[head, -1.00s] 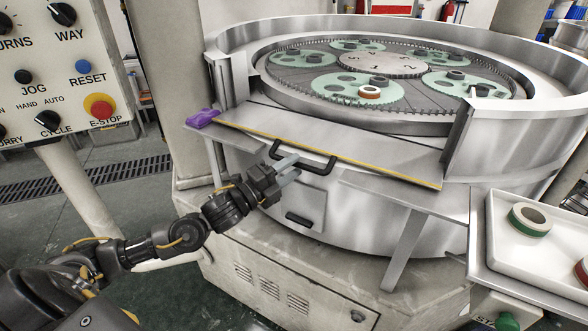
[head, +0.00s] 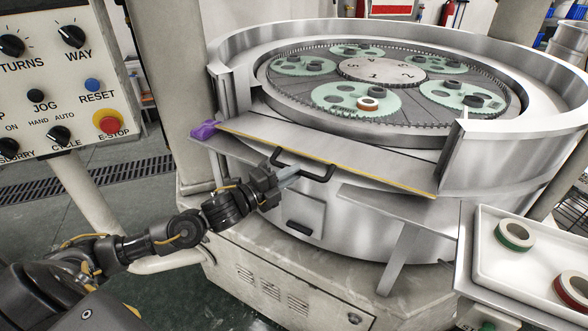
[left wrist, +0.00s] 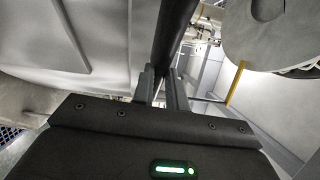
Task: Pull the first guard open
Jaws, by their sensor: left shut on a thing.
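The first guard (head: 345,163) is a grey metal panel with a yellow front edge. It lies nearly flat, sloping outward, in the gap of the round machine's rim in the head view. A black bar handle (head: 318,178) hangs at its front edge. My left gripper (head: 288,180) is at the left part of this handle, shut on it. In the left wrist view the dark handle bar (left wrist: 174,38) runs up between the two fingers (left wrist: 160,88). The exact contact is partly hidden by the fingers. My right gripper is not in view.
The control panel (head: 60,85) with a red E-stop stands at the left. A purple piece (head: 204,130) sits at the guard's left corner. A grey shelf (head: 390,200) juts out right of the handle. A white tray (head: 488,262) with rings is at the right. Toothed green carriers (head: 356,98) lie inside the rim.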

